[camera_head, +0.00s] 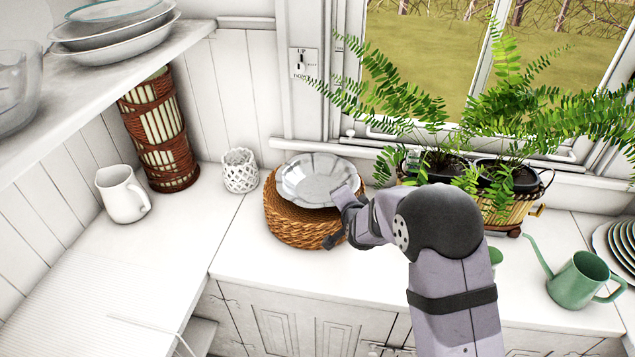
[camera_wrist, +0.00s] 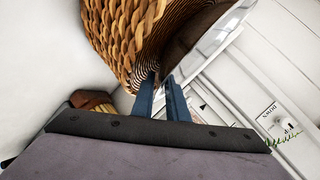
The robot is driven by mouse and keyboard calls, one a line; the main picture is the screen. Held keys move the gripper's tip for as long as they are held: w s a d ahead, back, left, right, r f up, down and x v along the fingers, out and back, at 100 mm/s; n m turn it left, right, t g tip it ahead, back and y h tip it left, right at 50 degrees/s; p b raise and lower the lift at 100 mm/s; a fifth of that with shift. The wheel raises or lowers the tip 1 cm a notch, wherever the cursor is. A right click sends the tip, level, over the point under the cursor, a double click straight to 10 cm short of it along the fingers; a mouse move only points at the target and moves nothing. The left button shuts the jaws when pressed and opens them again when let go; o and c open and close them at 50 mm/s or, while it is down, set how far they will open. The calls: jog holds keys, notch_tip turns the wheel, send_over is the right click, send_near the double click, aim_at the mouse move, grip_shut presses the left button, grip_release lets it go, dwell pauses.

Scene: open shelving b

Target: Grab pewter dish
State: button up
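The pewter dish (camera_head: 309,178) is a shiny silver-grey bowl with a scalloped rim. It sits at the top of a round woven basket (camera_head: 296,232) on the white counter. My gripper (camera_head: 340,218) is at the dish's right front edge. In the wrist view, the dish's rim (camera_wrist: 222,41) runs down to the two blue fingers of my gripper (camera_wrist: 161,77). The fingers are close together with the rim between them. The fingertips are partly hidden in the camera_head view. The basket's braided side (camera_wrist: 125,35) is beside the fingers.
A white lattice cup (camera_head: 240,172) stands left of the basket. A white pitcher (camera_head: 122,195) and wicker-wrapped vase (camera_head: 158,135) are farther left. Potted ferns (camera_head: 510,130) and a green watering can (camera_head: 578,280) are to the right. The counter left of the basket has free room.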

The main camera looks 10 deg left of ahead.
grip_shut()
jog(key=shift+w+r, duration=0.1)
jog(key=shift+r, duration=0.1)
